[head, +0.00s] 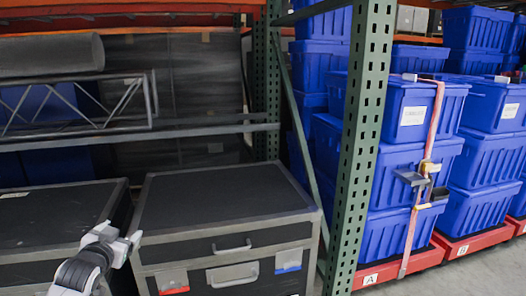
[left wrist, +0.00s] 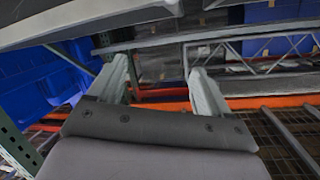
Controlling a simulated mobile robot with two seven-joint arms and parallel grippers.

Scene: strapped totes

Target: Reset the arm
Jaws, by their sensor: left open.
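My left gripper (head: 122,236) is at the lower left of the head view, in front of the dark cases. Its arm comes up from the bottom edge. In the left wrist view its two pale fingers (left wrist: 160,78) stand well apart with nothing between them. My right gripper is in neither view.
Black cases with metal edges (head: 218,200) stand close to my left gripper. A green rack post (head: 358,150) rises at mid-picture. To its right, stacked blue totes (head: 400,160) with a pinkish strap (head: 431,140) stand on red dollies (head: 402,268). Grey floor is clear at lower right.

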